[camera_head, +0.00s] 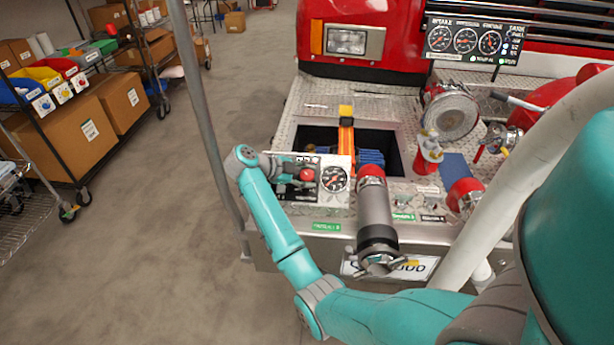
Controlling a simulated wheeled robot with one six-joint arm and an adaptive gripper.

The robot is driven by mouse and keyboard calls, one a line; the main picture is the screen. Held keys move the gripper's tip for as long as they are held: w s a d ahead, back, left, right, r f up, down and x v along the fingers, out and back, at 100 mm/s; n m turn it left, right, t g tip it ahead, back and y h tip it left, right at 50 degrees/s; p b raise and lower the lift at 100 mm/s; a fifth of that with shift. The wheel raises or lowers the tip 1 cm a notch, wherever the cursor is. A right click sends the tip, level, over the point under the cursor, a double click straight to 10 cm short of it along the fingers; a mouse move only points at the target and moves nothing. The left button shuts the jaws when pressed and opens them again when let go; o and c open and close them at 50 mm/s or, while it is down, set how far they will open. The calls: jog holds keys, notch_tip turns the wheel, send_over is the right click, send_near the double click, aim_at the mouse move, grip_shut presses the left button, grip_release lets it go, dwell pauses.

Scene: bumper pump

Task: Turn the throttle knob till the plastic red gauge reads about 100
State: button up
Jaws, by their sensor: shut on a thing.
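A red knob (307,175), which looks like the throttle knob, sits on a pale panel (310,158) at the left of the truck's bumper deck. My gripper (300,174) reaches it from the left, with its dark fingers shut on the knob and partly hiding it. A round gauge (334,179) with a black face and pale marks is just right of the knob. Its needle and numbers are too small to read surely. My teal arm runs from the lower right up to the panel.
A large grey pipe fitting with a red cap (371,174) stands close right of the gauge. A dark open well (395,150) lies behind the panel. A grey upright pole (207,110) stands left of my arm. A separate panel with gauges (474,41) is at the upper right.

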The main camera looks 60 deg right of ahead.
jog(key=shift+m+y, duration=0.4)
jog(key=shift+m, duration=0.2)
jog(key=o, duration=1.2)
jog(key=shift+c, duration=0.2)
jog(key=shift+n, duration=0.3)
